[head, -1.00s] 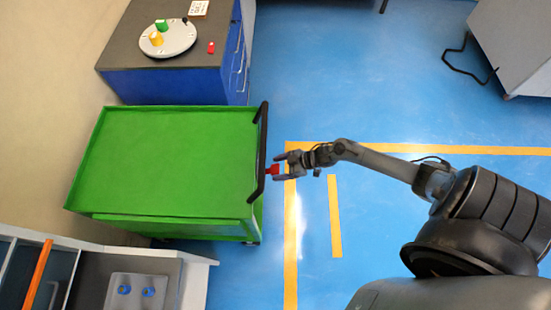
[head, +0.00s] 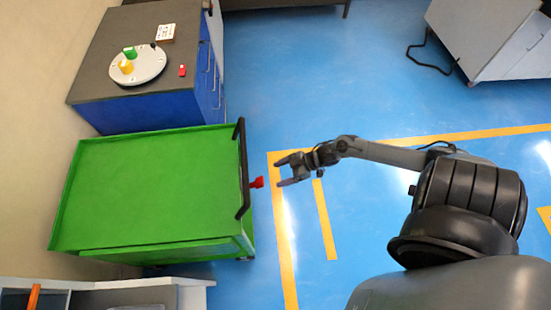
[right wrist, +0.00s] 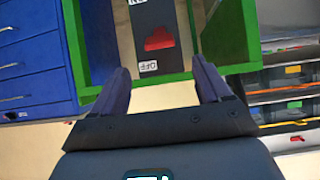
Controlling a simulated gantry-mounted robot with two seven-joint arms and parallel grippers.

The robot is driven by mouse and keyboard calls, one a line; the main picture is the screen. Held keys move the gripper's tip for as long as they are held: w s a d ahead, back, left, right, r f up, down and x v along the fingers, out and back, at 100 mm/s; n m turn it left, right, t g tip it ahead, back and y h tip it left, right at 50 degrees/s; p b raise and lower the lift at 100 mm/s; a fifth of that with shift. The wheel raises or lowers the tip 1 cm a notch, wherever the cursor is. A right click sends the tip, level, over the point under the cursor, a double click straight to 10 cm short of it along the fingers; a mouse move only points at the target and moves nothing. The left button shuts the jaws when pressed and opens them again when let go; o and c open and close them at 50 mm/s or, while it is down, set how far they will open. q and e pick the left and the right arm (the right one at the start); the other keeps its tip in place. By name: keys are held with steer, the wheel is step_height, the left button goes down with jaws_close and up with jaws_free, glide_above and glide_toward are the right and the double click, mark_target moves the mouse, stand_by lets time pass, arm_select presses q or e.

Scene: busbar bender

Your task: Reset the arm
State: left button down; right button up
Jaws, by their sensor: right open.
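My right gripper (head: 279,172) is open and empty over the blue floor, to the right of the green cart (head: 150,190). A small red lever (head: 257,182) sticks out from the cart's black handle bar (head: 242,165). A gap separates the lever from my fingertips. In the right wrist view, the red lever (right wrist: 158,38) sits on the dark bar ahead of my gripper (right wrist: 160,88), with an "OFF" label (right wrist: 148,66) beside it. A second label at the top edge is cut off. My left gripper is out of view.
A blue cabinet (head: 150,105) with a grey top stands behind the cart. It carries a round white plate (head: 138,66) with yellow and green pieces and a small red object (head: 182,70). A grey cabinet (head: 490,38) stands at far right. The floor around my gripper is clear.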

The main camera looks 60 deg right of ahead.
steer(key=shift+a, duration=0.1)
steer(key=a+r+m+g+h, duration=0.1)
steer(key=a+r+m+h, duration=0.2)
steer(key=a, duration=0.4)
steer(key=a+r+g+h, duration=0.1)
steer(key=a+r+h, duration=0.25)
steer(key=a, duration=0.45)
steer(key=s+a+r+m+g, duration=0.2)
steer(key=s+r+g, duration=0.1)
steer(key=s+r, duration=0.55)
step_height(320, 180, up, 23)
steer(key=p, duration=2.3)
step_height(320, 180, down, 74)
steer(key=b, duration=7.5)
steer(key=shift+a+f+m, duration=0.2)
steer(key=shift+a+m, duration=0.05)
steer(key=shift+m, duration=0.05)
steer(key=shift+r, duration=0.1)
